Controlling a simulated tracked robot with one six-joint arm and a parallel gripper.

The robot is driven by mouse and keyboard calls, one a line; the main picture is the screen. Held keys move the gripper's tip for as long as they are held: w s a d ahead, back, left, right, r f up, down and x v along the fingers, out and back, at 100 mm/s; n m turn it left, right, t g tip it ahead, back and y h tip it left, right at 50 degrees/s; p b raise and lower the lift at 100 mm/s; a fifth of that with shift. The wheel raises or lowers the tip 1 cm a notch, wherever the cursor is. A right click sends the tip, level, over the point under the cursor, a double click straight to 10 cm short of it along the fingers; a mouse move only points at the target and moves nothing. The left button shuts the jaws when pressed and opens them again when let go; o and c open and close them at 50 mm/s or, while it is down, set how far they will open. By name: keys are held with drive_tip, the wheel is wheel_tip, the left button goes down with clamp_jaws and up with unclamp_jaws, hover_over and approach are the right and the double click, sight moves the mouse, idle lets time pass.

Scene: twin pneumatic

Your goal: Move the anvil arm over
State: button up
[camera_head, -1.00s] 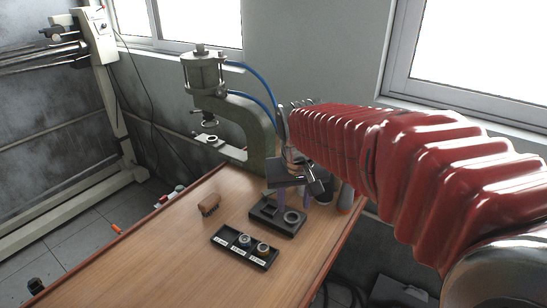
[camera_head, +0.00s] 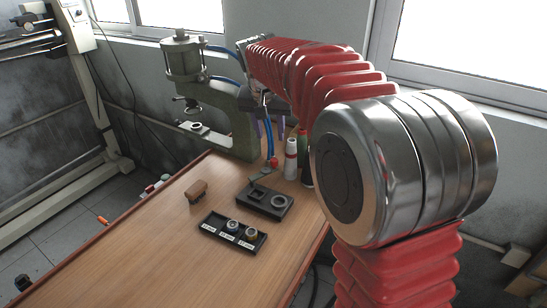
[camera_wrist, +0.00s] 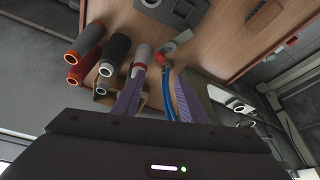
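The green C-frame press (camera_head: 235,125) stands at the far end of the table, with its grey cylinder (camera_head: 182,58) on top. The anvil arm (camera_head: 198,128) juts left from the frame below the ram and carries a pale ring-shaped seat. My gripper (camera_head: 270,127) is right of the press frame, partly hidden by my red-sleeved arm. In the wrist view, its purple fingers (camera_wrist: 161,76) are apart with nothing held between them. A blue hose (camera_wrist: 181,97) shows in and beside that gap. The press frame (camera_wrist: 222,98) lies right of the fingers there.
A black fixture (camera_head: 264,203) with a lever and red knob, a labelled tray (camera_head: 232,232) with small parts and a brown block (camera_head: 196,190) sit on the table. Bottles (camera_head: 291,158) stand near the far right edge. The table's near left is clear.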

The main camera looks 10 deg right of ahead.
sight(274, 159)
idle(0.3)
drive_tip(key=x, duration=1.4)
drive_tip(key=shift+s, duration=0.1)
drive_tip(key=shift+r, duration=0.1)
drive_tip(key=shift+c, duration=0.3)
clamp_jaws()
